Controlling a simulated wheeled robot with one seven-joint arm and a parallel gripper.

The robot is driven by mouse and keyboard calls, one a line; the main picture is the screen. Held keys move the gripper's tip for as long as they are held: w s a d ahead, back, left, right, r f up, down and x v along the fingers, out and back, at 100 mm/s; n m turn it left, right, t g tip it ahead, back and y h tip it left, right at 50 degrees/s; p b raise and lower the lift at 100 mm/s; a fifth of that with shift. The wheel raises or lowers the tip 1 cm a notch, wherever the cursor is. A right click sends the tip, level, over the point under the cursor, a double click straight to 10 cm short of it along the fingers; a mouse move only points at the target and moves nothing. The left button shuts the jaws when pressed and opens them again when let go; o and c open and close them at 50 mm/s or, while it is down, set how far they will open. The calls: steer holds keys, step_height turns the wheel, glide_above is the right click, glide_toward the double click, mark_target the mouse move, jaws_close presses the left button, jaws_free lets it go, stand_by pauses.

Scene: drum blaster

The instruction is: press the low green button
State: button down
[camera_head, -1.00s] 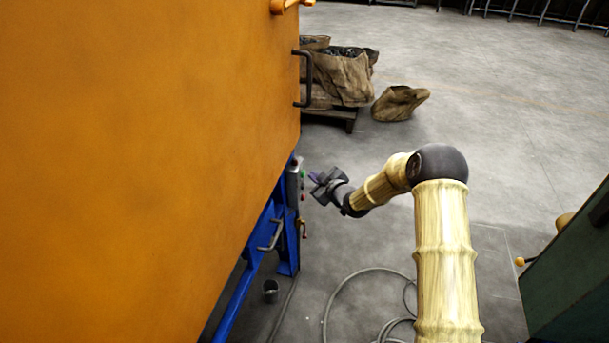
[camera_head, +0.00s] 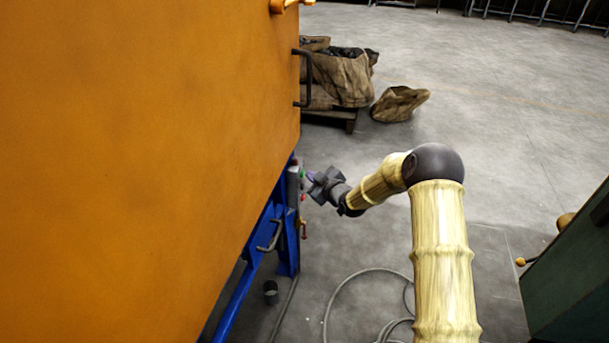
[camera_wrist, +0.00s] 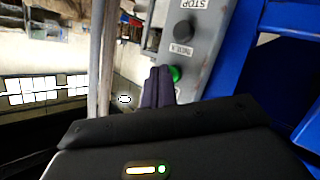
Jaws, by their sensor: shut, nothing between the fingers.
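The green button (camera_wrist: 175,73) sits on a grey control box (camera_wrist: 206,50) in the wrist view, partly hidden by my fingers. In the head view my gripper (camera_head: 311,177) is just right of the box.
A dark button (camera_wrist: 183,31) and upside-down labels, one reading STOP, are on the same box. The orange drum body (camera_head: 140,150) fills the left. A blue frame (camera_head: 286,240) stands below it. Sacks (camera_head: 340,75) lie behind. A hose (camera_head: 340,290) lies on open floor. A green cabinet (camera_head: 570,280) is at right.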

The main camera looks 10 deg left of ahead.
steer(key=shift+a, duration=0.25)
stand_by(0.4)
steer(key=shift+d, duration=0.15)
steer(key=shift+s+d, duration=0.1)
steer(key=shift+d, duration=0.6)
steer(key=shift+d, duration=0.1)
steer(key=shift+s+d, duration=0.15)
steer(key=shift+d, duration=1.1)
steer(key=shift+s+d, duration=0.1)
steer(key=shift+d, duration=1.1)
